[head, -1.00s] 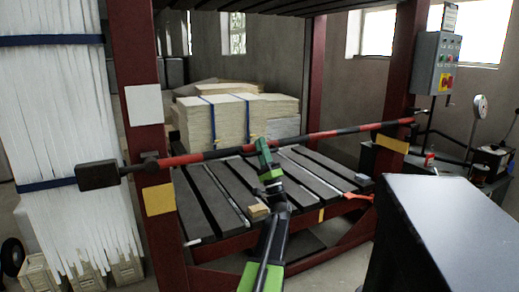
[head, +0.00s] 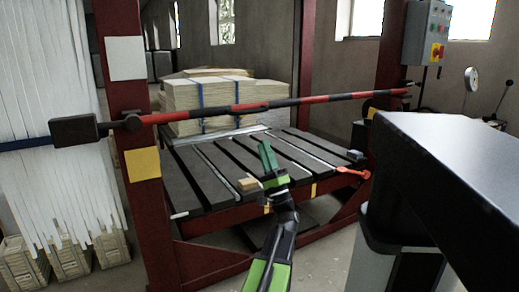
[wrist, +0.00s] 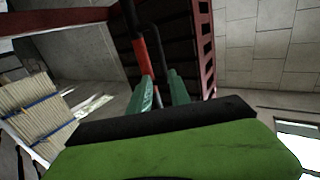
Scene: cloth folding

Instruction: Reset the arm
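My gripper (head: 267,158) is raised at the end of my arm, in the middle of the head view. It appears in front of the slatted dark platform and just below the red and black bar. In the wrist view its two green fingers (wrist: 161,82) stand a little apart, with a narrow gap between them. No cloth is in view.
A red and black bar (head: 285,104) crosses the red frame (head: 128,80). A slatted platform (head: 215,172) holds strapped board stacks (head: 182,98). White strips (head: 50,190) hang at left. A control box (head: 425,33) is at right. A large dark surface (head: 450,150) fills the right front.

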